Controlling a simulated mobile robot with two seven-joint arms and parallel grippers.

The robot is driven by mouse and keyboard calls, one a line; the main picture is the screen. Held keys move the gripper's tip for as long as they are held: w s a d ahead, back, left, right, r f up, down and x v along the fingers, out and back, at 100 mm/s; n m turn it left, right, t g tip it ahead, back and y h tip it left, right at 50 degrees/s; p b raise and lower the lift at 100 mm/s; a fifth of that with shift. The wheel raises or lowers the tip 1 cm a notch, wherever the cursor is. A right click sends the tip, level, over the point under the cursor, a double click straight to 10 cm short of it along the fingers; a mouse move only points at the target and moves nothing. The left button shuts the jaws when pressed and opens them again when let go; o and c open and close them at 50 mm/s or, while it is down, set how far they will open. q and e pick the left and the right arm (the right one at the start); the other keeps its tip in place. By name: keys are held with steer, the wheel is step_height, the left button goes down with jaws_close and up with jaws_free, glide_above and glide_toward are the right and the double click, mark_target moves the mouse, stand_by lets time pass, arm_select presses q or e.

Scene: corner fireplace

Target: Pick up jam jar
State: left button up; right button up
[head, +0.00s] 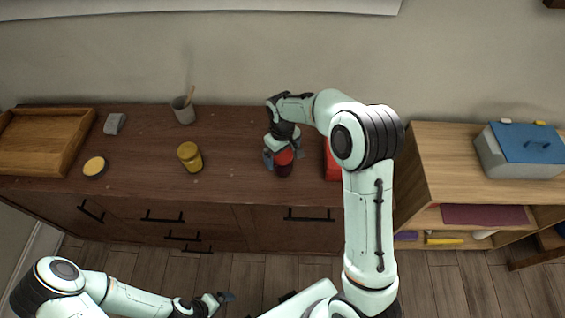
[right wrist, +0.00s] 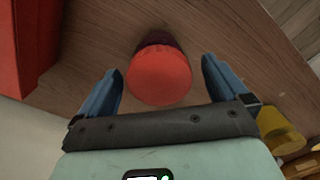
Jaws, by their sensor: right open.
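The jam jar (head: 284,168), with a red lid and dark red body, stands upright near the front of the dark wooden cabinet top. My right gripper (head: 283,157) is over it from above, open, with a finger on either side of the lid. In the right wrist view the red lid (right wrist: 159,76) lies between the two blue-grey fingers (right wrist: 162,65), with a gap on both sides. The lid hides most of the jar's body there. My left gripper (head: 221,298) is low in front of the cabinet, away from the jar; its opening is unclear.
A red box (head: 331,164) stands just right of the jar, partly behind my right arm. A yellow jar (head: 189,157) is to the left. A grey cup (head: 183,110), a round tin (head: 94,167) and a wooden tray (head: 75,155) are farther left. Cabinet top between the jars is clear.

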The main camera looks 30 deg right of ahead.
step_height(320, 180, down, 2)
steer(key=shift+f, duration=0.1)
steer(key=c, duration=1.4)
